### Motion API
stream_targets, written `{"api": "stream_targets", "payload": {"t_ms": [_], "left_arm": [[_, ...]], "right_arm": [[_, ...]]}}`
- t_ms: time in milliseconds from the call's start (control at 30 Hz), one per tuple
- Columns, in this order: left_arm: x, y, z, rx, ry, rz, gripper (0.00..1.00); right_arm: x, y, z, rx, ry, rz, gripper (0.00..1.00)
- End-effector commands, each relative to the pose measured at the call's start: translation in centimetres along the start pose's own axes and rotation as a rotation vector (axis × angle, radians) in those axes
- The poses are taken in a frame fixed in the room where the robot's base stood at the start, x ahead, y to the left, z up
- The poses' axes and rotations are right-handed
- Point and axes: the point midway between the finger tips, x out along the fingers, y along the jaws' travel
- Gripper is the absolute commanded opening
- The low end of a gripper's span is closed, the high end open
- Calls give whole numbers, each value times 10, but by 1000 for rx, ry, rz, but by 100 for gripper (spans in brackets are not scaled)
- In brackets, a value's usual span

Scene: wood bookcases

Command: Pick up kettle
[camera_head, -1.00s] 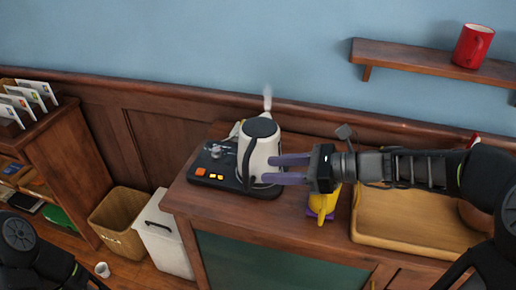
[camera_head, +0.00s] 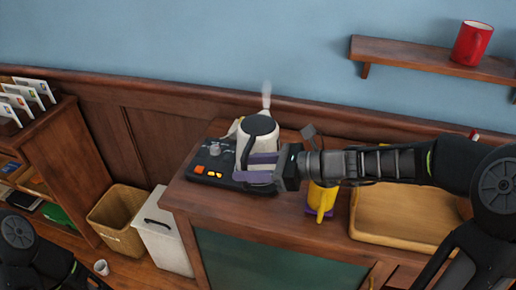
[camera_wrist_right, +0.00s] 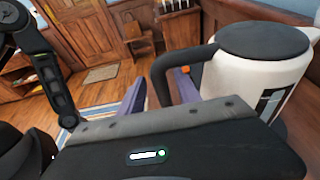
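The kettle (camera_head: 259,128) is white with a black lid and black handle. It stands upright on a black base (camera_head: 203,163) with lit orange buttons, on the wooden cabinet top. My right gripper (camera_head: 254,168) is open, its two purple fingers reaching across the front of the kettle from the right to the handle. In the right wrist view the kettle (camera_wrist_right: 262,80) fills the right side. Its handle (camera_wrist_right: 163,84) shows between the parted fingers of the gripper (camera_wrist_right: 160,98); contact cannot be told. My left gripper is out of view; only part of the left arm shows at lower left.
A yellow object (camera_head: 321,198) stands under my right forearm, close to the gripper. A wooden tray (camera_head: 390,225) lies to the right. A red mug (camera_head: 470,42) sits on the wall shelf. A wicker basket (camera_head: 117,215) and white bin (camera_head: 163,240) stand left of the cabinet.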

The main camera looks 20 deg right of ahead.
Motion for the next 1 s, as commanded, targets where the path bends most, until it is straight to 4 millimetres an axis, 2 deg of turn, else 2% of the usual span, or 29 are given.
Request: {"api": "stream_targets", "payload": {"t_ms": [133,700,1000], "left_arm": [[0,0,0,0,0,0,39],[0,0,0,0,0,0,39],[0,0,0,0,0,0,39]], "right_arm": [[11,0,0,0,0,-1,40],[11,0,0,0,0,-1,40],[11,0,0,0,0,-1,16]]}}
